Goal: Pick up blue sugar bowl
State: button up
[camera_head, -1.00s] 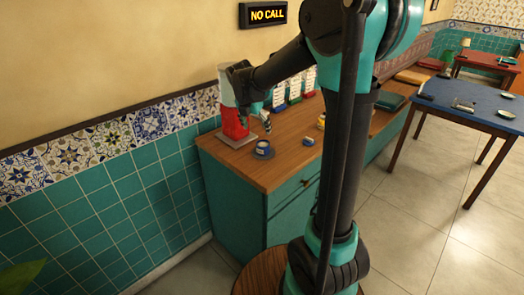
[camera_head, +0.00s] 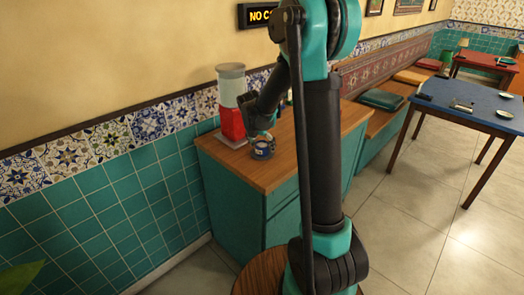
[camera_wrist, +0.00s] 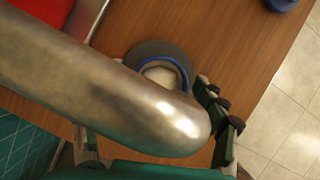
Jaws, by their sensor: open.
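A small blue-and-white round vessel (camera_head: 263,148) stands near the counter's front left. In the wrist view the blue-rimmed vessel (camera_wrist: 176,68) shows a pale middle and a dark grey surround; I cannot tell for sure that it is the sugar bowl. A thick metallic bar with a rounded end (camera_wrist: 150,110) hides part of it. My gripper (camera_head: 262,132) is just above the vessel, pointing down. In the wrist view my gripper (camera_wrist: 150,125) has its fingers spread apart. A blue item (camera_wrist: 282,3) is cut off at the top right.
A red and grey dispenser (camera_head: 232,120) stands left of my gripper, close to it, on the wooden counter (camera_head: 245,178). The counter's front edge is near the vessel. A blue table (camera_head: 470,108) stands at the right. My arm hides the counter's middle.

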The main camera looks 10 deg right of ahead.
jog(key=shift+c, duration=0.6)
jog(key=c, duration=1.4)
